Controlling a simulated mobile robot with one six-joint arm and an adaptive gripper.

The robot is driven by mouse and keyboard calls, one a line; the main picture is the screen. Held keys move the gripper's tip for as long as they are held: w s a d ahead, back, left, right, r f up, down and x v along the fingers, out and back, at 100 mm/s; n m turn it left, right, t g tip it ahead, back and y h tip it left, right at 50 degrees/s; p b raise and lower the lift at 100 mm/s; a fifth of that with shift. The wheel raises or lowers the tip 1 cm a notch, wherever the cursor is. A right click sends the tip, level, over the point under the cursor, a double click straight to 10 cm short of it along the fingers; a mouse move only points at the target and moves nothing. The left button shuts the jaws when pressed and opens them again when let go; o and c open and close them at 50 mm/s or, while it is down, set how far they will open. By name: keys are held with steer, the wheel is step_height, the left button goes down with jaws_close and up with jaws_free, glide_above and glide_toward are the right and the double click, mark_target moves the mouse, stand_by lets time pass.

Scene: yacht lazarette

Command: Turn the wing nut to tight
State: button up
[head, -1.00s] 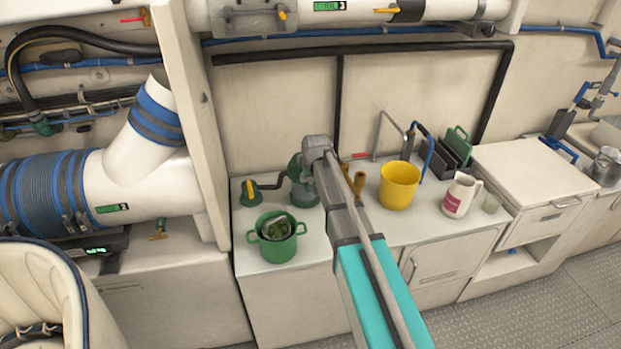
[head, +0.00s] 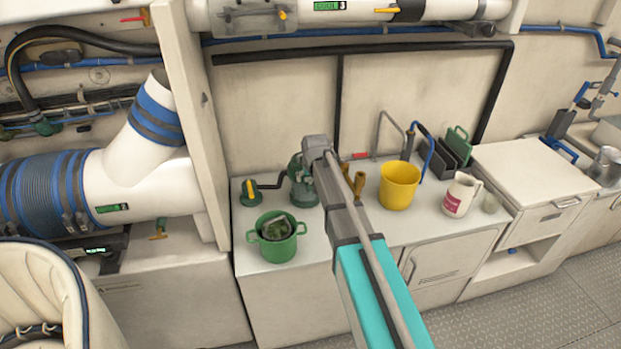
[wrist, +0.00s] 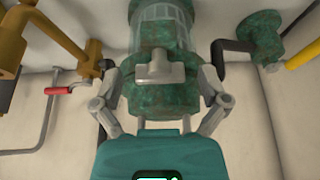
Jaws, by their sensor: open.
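The wing nut (wrist: 160,68) is a pale grey, two-winged piece on the green, corroded body of the strainer (wrist: 158,100) in the wrist view. Its wings lie roughly level across the picture. My gripper (wrist: 159,76) is open, with one grey finger on each side of the strainer and the wing nut between them, apart from both fingers. In the head view the strainer (head: 303,190) stands on the counter near my arm's end. The wing nut cannot be made out there, and my gripper's fingers are not clear.
A yellow-handled valve (head: 250,192) and a green pot (head: 278,243) are left of and in front of the strainer. Brass-coloured fittings (head: 357,187), a yellow bucket (head: 399,186) and a white jug (head: 461,195) stand to the right. A wall rises behind the counter.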

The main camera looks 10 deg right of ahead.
steer(key=shift+n, duration=0.6)
steer(key=shift+y, duration=0.4)
steer(key=p+v, duration=1.2)
steer(key=v, duration=0.1)
steer(key=shift+r+n+p, duration=0.3)
steer(key=shift+r+p, duration=0.1)
steer(key=shift+r, duration=0.05)
steer(key=s+d+m+g, duration=0.1)
steer(key=s+d+g, duration=0.1)
steer(key=s, duration=1)
steer(key=s+d+f+m+g+h, duration=0.1)
steer(key=s+d+g, duration=0.1)
steer(key=s, duration=1)
steer(key=shift+d+f+m+g, duration=0.25)
steer(key=shift+d+m+g, duration=0.05)
steer(key=shift+d+m, duration=0.15)
